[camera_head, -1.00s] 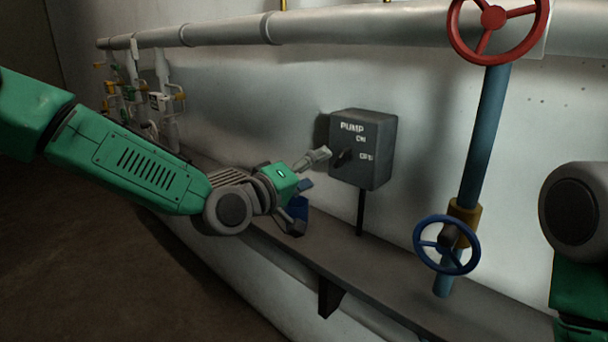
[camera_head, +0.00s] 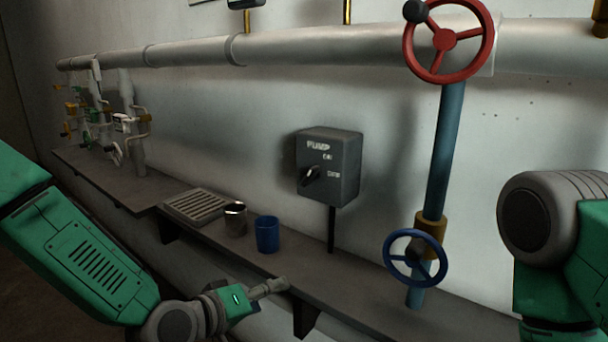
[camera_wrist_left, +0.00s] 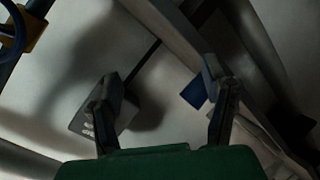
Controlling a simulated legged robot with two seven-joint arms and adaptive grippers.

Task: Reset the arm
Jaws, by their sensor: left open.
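My left arm (camera_head: 90,262) is green and comes in from the left in the head view. Its gripper (camera_head: 272,287) is low, in front of the shelf edge, empty and below the pump switch box. In the left wrist view the two fingers (camera_wrist_left: 165,95) stand apart with nothing between them. The grey pump switch box (camera_head: 340,165), marked PUMP, ON and OFF, is on a post, its dark knob (camera_head: 311,177) on the front. The box shows partly behind a finger in the left wrist view (camera_wrist_left: 84,122). Part of my right arm shows at the right; its gripper is out of view.
A blue cup (camera_head: 267,234), a metal cup (camera_head: 235,219) and a slatted rack (camera_head: 194,206) are on the shelf (camera_head: 365,290). A blue valve wheel (camera_head: 414,258) and a red valve wheel (camera_head: 448,40) are on the vertical pipe (camera_head: 446,150). Small valves stand far left.

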